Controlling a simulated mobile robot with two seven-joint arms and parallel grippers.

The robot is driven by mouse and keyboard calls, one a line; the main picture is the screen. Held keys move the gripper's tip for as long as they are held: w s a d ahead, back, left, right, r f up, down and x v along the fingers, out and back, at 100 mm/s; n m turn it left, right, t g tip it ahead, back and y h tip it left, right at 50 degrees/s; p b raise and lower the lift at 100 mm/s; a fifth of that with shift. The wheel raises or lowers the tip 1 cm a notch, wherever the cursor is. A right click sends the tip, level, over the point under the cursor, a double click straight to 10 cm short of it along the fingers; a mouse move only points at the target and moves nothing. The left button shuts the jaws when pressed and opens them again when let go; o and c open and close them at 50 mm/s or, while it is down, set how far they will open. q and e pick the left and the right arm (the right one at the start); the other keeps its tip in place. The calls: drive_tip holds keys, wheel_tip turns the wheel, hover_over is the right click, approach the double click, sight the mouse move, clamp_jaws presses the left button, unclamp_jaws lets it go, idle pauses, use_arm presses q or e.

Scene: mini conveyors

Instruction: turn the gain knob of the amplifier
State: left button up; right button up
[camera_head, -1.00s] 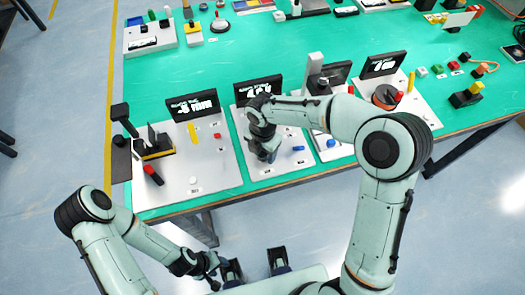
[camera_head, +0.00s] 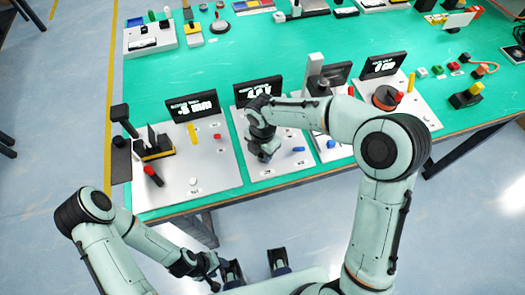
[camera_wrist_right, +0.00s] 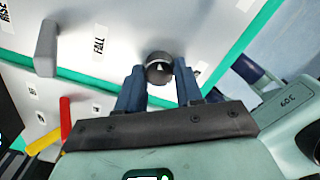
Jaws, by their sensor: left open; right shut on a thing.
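The amplifier seems to be the white panel (camera_head: 283,170) with a black display (camera_head: 258,91) at its back. In the head view my right gripper (camera_head: 264,152) reaches down onto this panel and hides the knob. In the right wrist view a dark round knob (camera_wrist_right: 159,68) with a light pointer mark sits between the two blue fingers of my right gripper (camera_wrist_right: 161,84), which is shut on it. My left gripper (camera_head: 213,277) is open and empty, low in front of the table, away from the panels.
A larger panel (camera_head: 215,168) with a red-handled lever (camera_head: 153,175) stands to the left. Another panel with a blue knob (camera_head: 331,144) is close on the right.

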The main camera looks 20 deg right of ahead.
drive_tip(key=m, duration=0.5)
drive_tip(key=m+b, duration=0.1)
drive_tip(key=m, duration=0.4)
drive_tip(key=shift+m, duration=0.3)
drive_tip(key=m, duration=0.5)
drive_tip(key=shift+w+b, duration=0.1)
drive_tip(key=shift+b, duration=0.25)
drive_tip(key=shift+m, duration=2.3)
drive_tip(key=o, duration=1)
drive_tip(key=shift+o, duration=0.2)
wheel_tip(320, 180, up, 14)
drive_tip(key=p, duration=0.1)
drive_tip(key=shift+f, duration=0.25)
